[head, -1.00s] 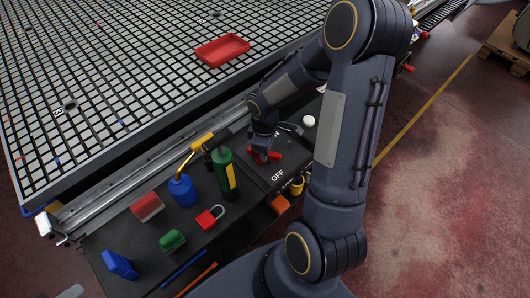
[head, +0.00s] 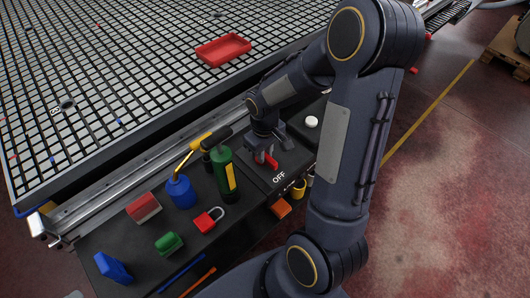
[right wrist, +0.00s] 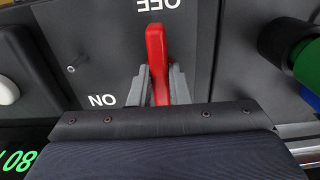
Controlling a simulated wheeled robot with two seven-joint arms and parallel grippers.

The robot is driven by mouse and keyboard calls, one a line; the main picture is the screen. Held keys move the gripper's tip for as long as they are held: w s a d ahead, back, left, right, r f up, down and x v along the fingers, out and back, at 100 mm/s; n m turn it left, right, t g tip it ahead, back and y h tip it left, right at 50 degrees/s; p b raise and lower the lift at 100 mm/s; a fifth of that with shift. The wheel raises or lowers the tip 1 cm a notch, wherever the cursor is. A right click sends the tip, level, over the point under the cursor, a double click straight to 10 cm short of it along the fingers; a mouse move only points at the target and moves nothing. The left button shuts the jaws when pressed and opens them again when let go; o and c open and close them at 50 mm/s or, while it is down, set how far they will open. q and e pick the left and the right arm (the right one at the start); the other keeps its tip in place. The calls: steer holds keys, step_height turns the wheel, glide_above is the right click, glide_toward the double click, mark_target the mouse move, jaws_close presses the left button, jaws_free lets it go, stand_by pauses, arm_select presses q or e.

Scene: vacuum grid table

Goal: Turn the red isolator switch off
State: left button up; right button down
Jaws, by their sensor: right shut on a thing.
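The red isolator switch handle (head: 272,163) sits on a dark panel at the right end of the tool shelf. In the right wrist view the red handle (right wrist: 156,55) points up the picture toward the OFF label (right wrist: 158,5). The ON label (right wrist: 102,100) is to its left and lower. My right gripper (head: 265,157) is down at the panel, and its grey fingers (right wrist: 158,84) are shut around the handle. The handle's base is hidden behind the gripper. My left gripper is not in view.
Left of the panel stand a green cylinder (head: 222,172), a blue oil can (head: 181,192) and a red padlock (head: 208,220). A white knob (head: 311,122) is on the right. A red tray (head: 223,49) lies on the grid table behind.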

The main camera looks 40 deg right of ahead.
stand_by(0.3)
steer(key=c, duration=1.4)
jaws_free()
steer(key=shift+o, duration=0.2)
step_height(320, 180, up, 8)
steer(key=shift+f+p, duration=0.1)
steer(key=shift+p, duration=0.45)
steer(key=s+a+r+m+t+y+p, duration=0.2)
steer(key=s+a+r+t+y+p, duration=0.1)
steer(key=s+a+r, duration=0.7)
steer(key=s+r+t+p, duration=0.1)
steer(key=s+r+t, duration=0.1)
steer(key=s+r, duration=0.2)
steer(key=shift+s+a+m+t+y+p, duration=0.15)
steer(key=shift+a+m+t+y+p, duration=0.15)
steer(key=shift+a+y+p, duration=0.1)
